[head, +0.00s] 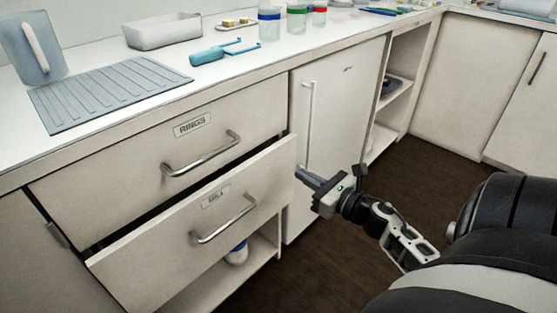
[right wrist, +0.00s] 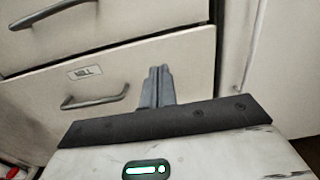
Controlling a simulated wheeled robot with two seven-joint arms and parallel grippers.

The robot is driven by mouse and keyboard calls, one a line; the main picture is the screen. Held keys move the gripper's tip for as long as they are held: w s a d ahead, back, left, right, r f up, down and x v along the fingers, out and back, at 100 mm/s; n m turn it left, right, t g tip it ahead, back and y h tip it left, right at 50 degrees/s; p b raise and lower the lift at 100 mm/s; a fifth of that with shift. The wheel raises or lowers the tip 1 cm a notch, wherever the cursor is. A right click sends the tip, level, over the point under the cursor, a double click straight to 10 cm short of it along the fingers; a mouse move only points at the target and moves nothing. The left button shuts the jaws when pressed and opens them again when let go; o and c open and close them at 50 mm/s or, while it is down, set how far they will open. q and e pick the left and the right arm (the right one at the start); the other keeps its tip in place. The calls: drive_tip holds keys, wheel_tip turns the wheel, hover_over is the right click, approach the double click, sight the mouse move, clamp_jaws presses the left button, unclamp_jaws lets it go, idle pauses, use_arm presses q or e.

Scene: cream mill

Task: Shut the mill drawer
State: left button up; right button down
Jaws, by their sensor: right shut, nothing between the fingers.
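The mill drawer (head: 150,272) is the lower cream drawer in the head view, under the one labelled RINGS. It stands partly open, its front out from the cabinet, with a dark gap above it. Its silver bar handle (head: 224,222) is free. My right gripper (head: 302,172) is shut and empty, with its fingertips by the right end of the drawer front. In the right wrist view the shut fingers (right wrist: 158,72) point at the right part of the drawer front (right wrist: 195,62); I cannot tell if they touch it. My left gripper is not in view.
The RINGS drawer (head: 130,180) above looks shut. The white counter (head: 270,72) holds a jug (head: 22,55), a ribbed mat (head: 105,95), a white tub (head: 160,32) and several jars. An open shelf lies below the mill drawer. Dark floor (head: 310,270) is clear to the right.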

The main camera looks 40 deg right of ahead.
sight(271, 156)
drive_tip(key=w, duration=0.7)
drive_tip(key=shift+w+a, duration=0.25)
drive_tip(key=shift+w, duration=0.5)
